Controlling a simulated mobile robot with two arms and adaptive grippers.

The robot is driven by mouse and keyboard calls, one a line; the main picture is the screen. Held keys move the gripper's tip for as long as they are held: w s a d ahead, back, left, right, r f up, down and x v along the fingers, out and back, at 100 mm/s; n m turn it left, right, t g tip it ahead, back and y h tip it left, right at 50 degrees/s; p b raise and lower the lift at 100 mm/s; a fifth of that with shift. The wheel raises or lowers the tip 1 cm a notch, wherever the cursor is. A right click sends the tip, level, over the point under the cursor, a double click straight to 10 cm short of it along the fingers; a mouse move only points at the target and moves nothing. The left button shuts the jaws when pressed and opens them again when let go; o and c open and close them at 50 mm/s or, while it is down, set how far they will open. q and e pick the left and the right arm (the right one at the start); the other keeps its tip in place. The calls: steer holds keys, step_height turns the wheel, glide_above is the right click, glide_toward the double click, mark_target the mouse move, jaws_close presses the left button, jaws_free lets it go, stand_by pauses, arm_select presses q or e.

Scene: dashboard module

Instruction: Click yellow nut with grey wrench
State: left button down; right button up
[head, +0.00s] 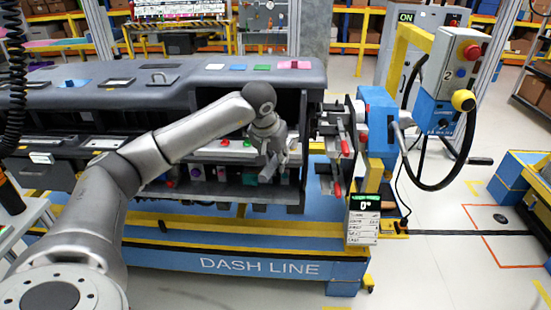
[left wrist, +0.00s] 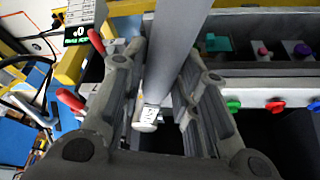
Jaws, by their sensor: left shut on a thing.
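My left gripper (head: 273,165) is in front of the right end of the dashboard module. In the left wrist view its two fingers (left wrist: 165,80) stand on either side of a long grey bar with a white label at its near end, which appears to be the grey wrench (left wrist: 175,68). The gripper is shut on it. The wrench's far end is out of the wrist view. Red (left wrist: 233,105) and green (left wrist: 275,105) nuts sit on a light rail to the right of the gripper. I cannot make out the yellow nut in either view. My right gripper is not in view.
The dark dashboard module (head: 120,98) lies on a blue and yellow frame (head: 190,262) marked DASH LINE. To the right stand red-handled clamps (head: 344,140), a blue unit with a black handwheel (head: 440,183), and a control box with a red button (head: 473,51).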

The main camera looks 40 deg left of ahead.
arm_select(q)
steer(key=shift+s+a+m, duration=0.1)
steer(key=shift+a+m, duration=0.4)
steer(key=shift+a, duration=0.1)
stand_by(0.9)
steer(key=shift+a+m+h, duration=0.4)
steer(key=shift+a+m, duration=0.1)
steer(key=shift+a, duration=0.15)
stand_by(1.3)
steer(key=shift+d+n, duration=0.4)
steer(key=shift+d, duration=0.1)
steer(key=shift+r, duration=0.1)
steer(key=shift+r+p, duration=2.4)
steer(key=shift+r, duration=0.55)
